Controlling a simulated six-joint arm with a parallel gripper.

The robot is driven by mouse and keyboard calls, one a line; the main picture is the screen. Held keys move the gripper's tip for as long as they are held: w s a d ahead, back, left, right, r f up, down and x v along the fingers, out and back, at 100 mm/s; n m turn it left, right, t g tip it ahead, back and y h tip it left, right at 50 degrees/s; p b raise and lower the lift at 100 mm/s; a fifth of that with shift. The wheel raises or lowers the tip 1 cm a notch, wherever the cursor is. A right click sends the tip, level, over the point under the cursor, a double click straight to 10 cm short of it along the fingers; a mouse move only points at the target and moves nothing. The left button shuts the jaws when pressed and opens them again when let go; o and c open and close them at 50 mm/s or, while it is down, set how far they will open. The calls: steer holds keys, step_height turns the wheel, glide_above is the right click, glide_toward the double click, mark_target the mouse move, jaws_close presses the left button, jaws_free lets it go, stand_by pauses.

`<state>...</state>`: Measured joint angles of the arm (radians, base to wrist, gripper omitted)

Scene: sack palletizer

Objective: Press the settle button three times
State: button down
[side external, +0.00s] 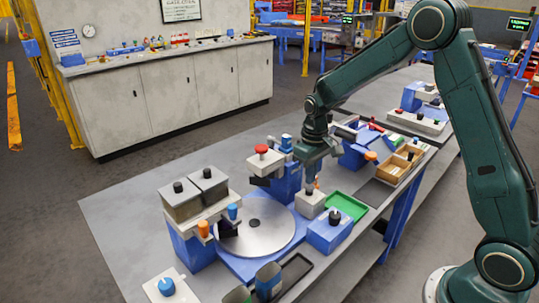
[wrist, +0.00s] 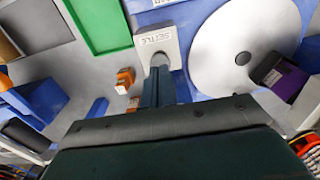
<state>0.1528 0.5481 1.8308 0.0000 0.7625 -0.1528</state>
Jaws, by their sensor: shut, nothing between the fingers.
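The settle button's pale block (wrist: 157,40), lettered SETTLE, is at the top middle of the wrist view. It also shows in the side view as a pale box (side external: 310,205) beside the round plate. A dark grey round button (wrist: 159,59) shows on the block, partly hidden by my fingers. My gripper (wrist: 159,73) is shut and empty, with its fingertips at the button. In the side view my gripper (side external: 310,187) points down just over the block. I cannot tell whether the tips touch the button or whether it is pressed down.
A silver round plate (side external: 262,232) lies left of the block, and a green tray (side external: 346,207) lies right of it. A blue box with a black knob (side external: 329,232) stands in front. A blue stand with a red knob (side external: 265,162) is close behind my gripper. Clear table lies at the far left.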

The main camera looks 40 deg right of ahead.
mark_target(310, 187)
steer(key=shift+f, duration=1.15)
steer(key=shift+r, duration=1.15)
steer(key=shift+r, duration=0.1)
step_height(310, 187, up, 7)
stand_by(1.2)
